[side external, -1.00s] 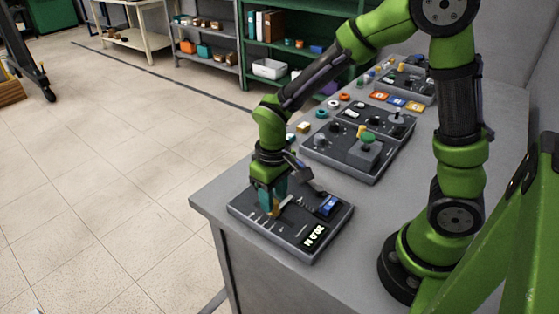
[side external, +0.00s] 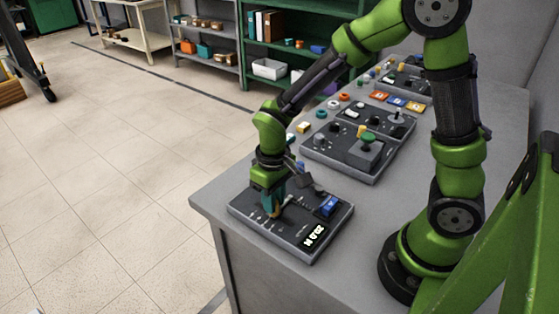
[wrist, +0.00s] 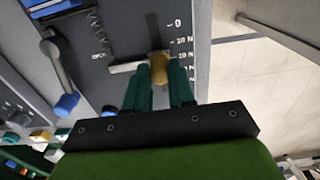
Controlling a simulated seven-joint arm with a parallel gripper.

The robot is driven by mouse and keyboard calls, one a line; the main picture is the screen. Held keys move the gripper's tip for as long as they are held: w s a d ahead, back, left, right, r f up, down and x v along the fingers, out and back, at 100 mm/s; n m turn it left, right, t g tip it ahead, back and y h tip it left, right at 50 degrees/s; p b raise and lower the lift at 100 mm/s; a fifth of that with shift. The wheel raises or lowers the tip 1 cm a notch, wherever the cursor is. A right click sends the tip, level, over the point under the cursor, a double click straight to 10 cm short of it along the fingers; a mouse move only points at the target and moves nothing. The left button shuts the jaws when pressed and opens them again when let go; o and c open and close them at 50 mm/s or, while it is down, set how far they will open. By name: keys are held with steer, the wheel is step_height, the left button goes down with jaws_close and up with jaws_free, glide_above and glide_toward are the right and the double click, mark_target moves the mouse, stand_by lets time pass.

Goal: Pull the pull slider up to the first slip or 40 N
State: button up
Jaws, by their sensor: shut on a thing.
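The pull slider is a tan knob (wrist: 160,68) in a dark slot of the panel. The wrist view shows it beside a printed newton scale (wrist: 184,47) that starts at 0. My gripper (wrist: 160,80) has its teal fingers closed around the knob. In the side view my gripper (side external: 273,205) points down at the panel (side external: 240,212), and its fingers mostly hide the knob. A lit display (side external: 313,235) on the panel shows a newton reading whose digits I cannot read surely.
A pale bar (wrist: 127,67) lies left of the knob. A lever with a blue end (wrist: 67,104) and a spring are farther left. Another panel (side external: 360,150) with a green knob stands behind. The table edge is close to the panel.

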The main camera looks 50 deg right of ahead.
steer(key=shift+w, duration=1.15)
stand_by(0.4)
steer(key=o, duration=0.8)
steer(key=shift+r, duration=0.15)
step_height(320, 180, up, 7)
stand_by(0.3)
